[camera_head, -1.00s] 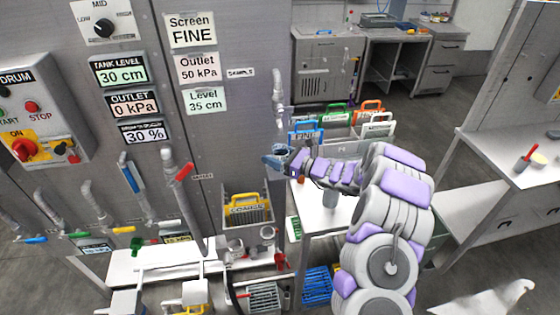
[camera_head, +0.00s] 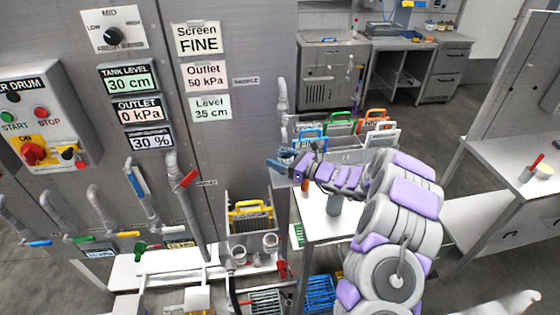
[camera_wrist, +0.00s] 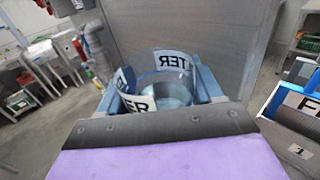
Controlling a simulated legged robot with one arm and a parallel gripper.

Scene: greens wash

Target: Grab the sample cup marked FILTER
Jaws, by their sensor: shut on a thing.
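The sample cup (camera_wrist: 165,92) is a clear cup with a white label band. The label letters "TER" show in the wrist view, and the rest of the word is cut off or hidden. My gripper (camera_wrist: 162,85) has its blue fingers on both sides of the cup and is shut on it. In the head view my gripper (camera_head: 283,160) is held above the white table, near the grey panel's right edge. The cup is too small to make out there.
A rack with blue, green, orange and white handled cassettes (camera_head: 340,123) stands just beyond my gripper. The white table (camera_head: 318,222) holds a grey cylinder (camera_head: 334,204). The tall grey panel (camera_head: 250,120) with pipes and levers stands to the left.

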